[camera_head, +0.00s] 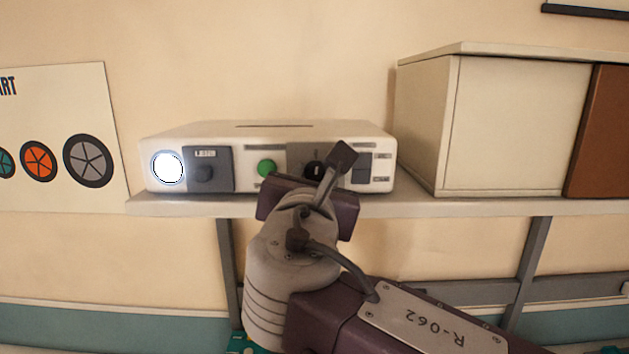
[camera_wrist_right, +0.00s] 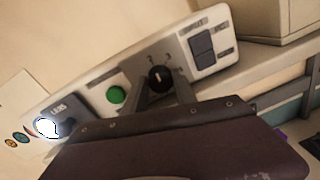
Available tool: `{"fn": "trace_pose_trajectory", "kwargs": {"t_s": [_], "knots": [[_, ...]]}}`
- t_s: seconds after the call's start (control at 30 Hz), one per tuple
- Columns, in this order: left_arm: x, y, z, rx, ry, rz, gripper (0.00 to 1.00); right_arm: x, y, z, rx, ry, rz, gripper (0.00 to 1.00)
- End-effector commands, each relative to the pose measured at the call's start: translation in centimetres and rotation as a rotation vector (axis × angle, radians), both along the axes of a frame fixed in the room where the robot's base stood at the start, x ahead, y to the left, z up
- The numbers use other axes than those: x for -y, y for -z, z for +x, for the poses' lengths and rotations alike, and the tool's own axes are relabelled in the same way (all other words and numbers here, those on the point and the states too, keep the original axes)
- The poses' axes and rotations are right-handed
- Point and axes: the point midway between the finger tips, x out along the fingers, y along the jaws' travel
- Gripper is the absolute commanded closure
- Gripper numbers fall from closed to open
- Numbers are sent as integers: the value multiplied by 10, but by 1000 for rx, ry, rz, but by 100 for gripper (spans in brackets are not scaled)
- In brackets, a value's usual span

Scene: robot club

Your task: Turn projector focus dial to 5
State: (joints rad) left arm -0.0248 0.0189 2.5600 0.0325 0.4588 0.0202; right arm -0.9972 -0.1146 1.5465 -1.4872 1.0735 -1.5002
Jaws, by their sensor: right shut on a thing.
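The white projector (camera_head: 260,130) stands on a wall shelf in the head view. Its black focus dial (camera_wrist_right: 160,79) sits on a grey panel, between the green button and the switch at the right end. My right gripper (camera_wrist_right: 162,88) is shut on the dial, one finger on each side. A pale mark on the dial points roughly up in the wrist view. Small numerals show around the dial, too blurred to read surely. In the head view the dial (camera_head: 314,169) is partly hidden by my right gripper (camera_head: 309,182). My left gripper is not in view.
The projector's lens (camera_head: 167,167) glows white beside a dark knob panel (camera_head: 208,158). The green button (camera_head: 266,167) and a switch (camera_head: 362,168) flank the dial closely. A cream cabinet (camera_head: 500,120) stands right on the shelf (camera_head: 440,206). A wall chart (camera_head: 60,100) hangs left.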

Motion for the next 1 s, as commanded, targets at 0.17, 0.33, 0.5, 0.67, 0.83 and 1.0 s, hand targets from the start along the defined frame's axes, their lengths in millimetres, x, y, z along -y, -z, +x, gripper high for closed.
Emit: {"fn": "trace_pose_trajectory", "kwargs": {"t_s": [0.17,0.33,0.5,0.67,0.83,1.0], "knots": [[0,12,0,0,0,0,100,1,2,0,3,1,127,100],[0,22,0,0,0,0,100,1,2,0,4,1,285,100],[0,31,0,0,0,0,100,1,1,0,4,1,448,100],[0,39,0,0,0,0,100,1,1,0,3,1,600,100],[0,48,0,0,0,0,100,2,1,0,3,0,762,100],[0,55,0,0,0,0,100,2,0,0,4,1,922,100]]}}
